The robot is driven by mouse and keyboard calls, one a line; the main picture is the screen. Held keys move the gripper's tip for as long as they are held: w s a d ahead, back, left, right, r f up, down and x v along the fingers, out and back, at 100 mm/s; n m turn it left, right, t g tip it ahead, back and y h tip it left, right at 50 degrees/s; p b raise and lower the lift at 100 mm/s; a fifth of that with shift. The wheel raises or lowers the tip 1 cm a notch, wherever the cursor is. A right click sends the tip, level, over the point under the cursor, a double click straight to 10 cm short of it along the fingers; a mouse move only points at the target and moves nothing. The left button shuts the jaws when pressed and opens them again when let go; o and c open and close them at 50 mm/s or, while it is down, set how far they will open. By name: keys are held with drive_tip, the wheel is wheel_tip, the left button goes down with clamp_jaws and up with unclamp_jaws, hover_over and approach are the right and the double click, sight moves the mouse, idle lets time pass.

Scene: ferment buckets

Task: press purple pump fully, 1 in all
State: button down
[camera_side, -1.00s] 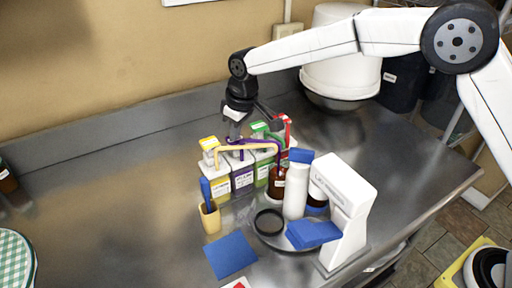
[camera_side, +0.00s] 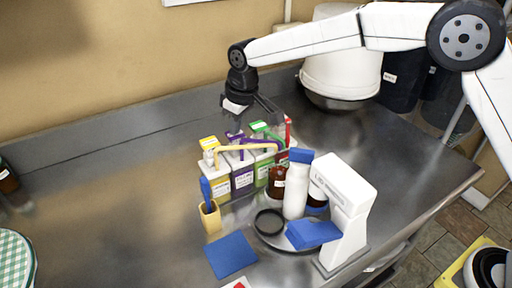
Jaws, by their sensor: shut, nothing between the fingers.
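The purple pump (camera_side: 235,139) stands on a white bottle with a purple label (camera_side: 242,178), second from the left in a row of pump bottles on the steel bench. Its head stands up and shows below my gripper. My gripper (camera_side: 236,124) is shut and empty, pointing down just above the purple pump, with a small gap that is hard to judge. Part of the pump's stem is hidden behind the yellow pump's spout.
The yellow pump bottle (camera_side: 216,180) stands left of it, the green pump bottle (camera_side: 262,172) right, and a red pump (camera_side: 288,130) beyond.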

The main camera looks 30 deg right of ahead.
drive_tip(key=shift+r, duration=1)
drive_tip(key=shift+r, duration=3)
drive_tip(key=s+d+f+m, duration=0.2)
drive_tip(key=s+d+f, duration=0.1)
drive_tip(key=s+d, duration=0.3)
drive_tip(key=s+d+f+m, duration=0.1)
drive_tip(key=s+d+f, duration=0.25)
drive_tip(key=d, duration=0.45)
drive_tip(key=s+d+f+m, duration=0.1)
drive_tip(key=s+d+f, duration=0.1)
drive_tip(key=s, duration=0.3)
drive_tip(key=s+d+f+m, duration=0.1)
drive_tip(key=s+d+f, duration=0.2)
drive_tip(key=s, duration=0.3)
drive_tip(key=s+d+f+m+h, duration=0.1)
drive_tip(key=s+d+f, duration=0.1)
drive_tip(key=s, duration=0.3)
drive_tip(key=shift+s+d+f+t, duration=0.3)
drive_tip(key=shift+s+d, duration=0.1)
drive_tip(key=shift+d, duration=0.3)
